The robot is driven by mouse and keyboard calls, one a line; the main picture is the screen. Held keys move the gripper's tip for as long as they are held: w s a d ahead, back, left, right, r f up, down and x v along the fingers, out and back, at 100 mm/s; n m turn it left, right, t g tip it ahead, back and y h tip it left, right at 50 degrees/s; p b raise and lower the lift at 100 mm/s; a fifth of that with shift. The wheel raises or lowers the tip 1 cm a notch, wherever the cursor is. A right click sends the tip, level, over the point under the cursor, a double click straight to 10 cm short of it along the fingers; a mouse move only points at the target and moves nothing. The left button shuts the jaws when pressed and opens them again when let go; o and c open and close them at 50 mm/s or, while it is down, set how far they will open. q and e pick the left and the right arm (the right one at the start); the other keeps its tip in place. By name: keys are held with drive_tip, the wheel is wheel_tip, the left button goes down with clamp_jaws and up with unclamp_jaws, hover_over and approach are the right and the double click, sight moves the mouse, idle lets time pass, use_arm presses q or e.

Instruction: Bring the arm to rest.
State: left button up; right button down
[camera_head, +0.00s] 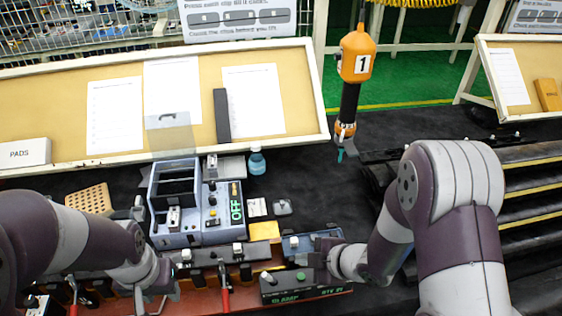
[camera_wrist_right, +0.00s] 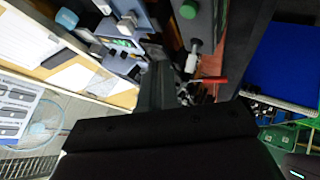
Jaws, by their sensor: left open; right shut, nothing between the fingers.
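My right arm comes in from the right in the head view. Its gripper (camera_head: 322,258) is low over the front of the bench, beside the blue fixture (camera_head: 298,243) and the black clamp box with a green button (camera_head: 301,276). Its fingers are shut with nothing between them; they show as a dark block in the right wrist view (camera_wrist_right: 158,85). I cannot tell whether they touch the fixture. My left gripper (camera_head: 152,302) is open and empty at the lower left, in front of the dark rail (camera_head: 205,257).
A blue-grey machine (camera_head: 190,234) with an OFF display stands at the middle left. An orange tool (camera_head: 357,60) marked 1 hangs above the bench. Red-handled clamps (camera_head: 224,292) line the front. The dark mat (camera_head: 335,195) is clear right of the small blue bottle (camera_head: 257,162).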

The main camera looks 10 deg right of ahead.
drive_tip(key=s+d+f+m+g+h+b, duration=0.1)
drive_tip(key=s+d+m+g+h, duration=0.15)
drive_tip(key=d+m, duration=0.25)
drive_tip(key=s+d+f+m+g+h, duration=0.1)
drive_tip(key=s+d+m+h, duration=0.1)
drive_tip(key=d+m+h, duration=0.3)
drive_tip(key=s+a+r+m+g+y+b, duration=0.1)
drive_tip(key=s+a+r+m+b, duration=0.2)
drive_tip(key=m, duration=0.4)
drive_tip(key=shift+s+r+m+g+b, duration=0.15)
drive_tip(key=shift+r+m+g+b, duration=0.25)
drive_tip(key=shift+r, duration=0.4)
